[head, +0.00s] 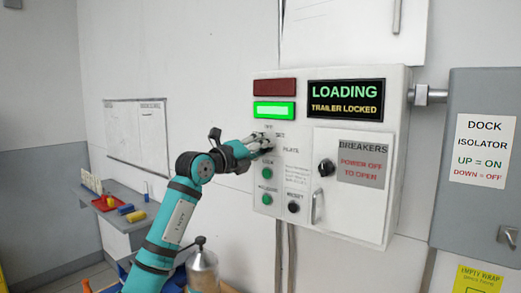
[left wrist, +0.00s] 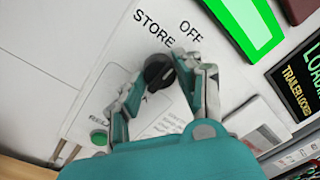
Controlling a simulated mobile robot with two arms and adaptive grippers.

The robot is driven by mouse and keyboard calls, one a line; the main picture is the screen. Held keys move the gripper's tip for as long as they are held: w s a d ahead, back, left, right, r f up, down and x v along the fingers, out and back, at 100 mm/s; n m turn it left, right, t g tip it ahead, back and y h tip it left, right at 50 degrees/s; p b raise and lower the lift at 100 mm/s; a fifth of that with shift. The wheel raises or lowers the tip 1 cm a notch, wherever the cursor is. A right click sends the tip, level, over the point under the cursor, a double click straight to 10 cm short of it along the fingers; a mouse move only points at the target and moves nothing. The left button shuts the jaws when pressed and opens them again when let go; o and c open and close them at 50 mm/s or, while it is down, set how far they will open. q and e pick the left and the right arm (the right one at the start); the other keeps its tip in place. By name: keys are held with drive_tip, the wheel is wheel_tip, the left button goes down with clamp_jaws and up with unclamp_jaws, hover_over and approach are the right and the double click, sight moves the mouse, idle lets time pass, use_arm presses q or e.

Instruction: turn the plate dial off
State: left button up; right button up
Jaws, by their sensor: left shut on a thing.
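The plate dial (left wrist: 158,70) is a round black knob on the white control box (head: 390,100). In the left wrist view the printed words STORE and OFF stand above it; its pointer direction cannot be made out. My left gripper (head: 266,143) reaches the box front from the left, and its two fingers are shut on the dial, one on each side. In the head view the gripper hides most of the dial. My right gripper is not in view.
A green lamp (head: 274,110) is lit above the dial, beside a LOADING, TRAILER LOCKED display (head: 346,99). Green buttons (head: 267,174) and a black reset knob (head: 293,207) sit below. A breaker door (head: 340,215) is at right. A side shelf (head: 150,208) stands at left.

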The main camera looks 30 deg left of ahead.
use_arm(q)
drive_tip(key=o, duration=1.2)
drive_tip(key=shift+c, duration=0.2)
drive_tip(key=s+a, duration=0.1)
drive_tip(key=s, duration=1.1)
drive_tip(key=shift+a+f, duration=0.25)
drive_tip(key=shift+f, duration=0.05)
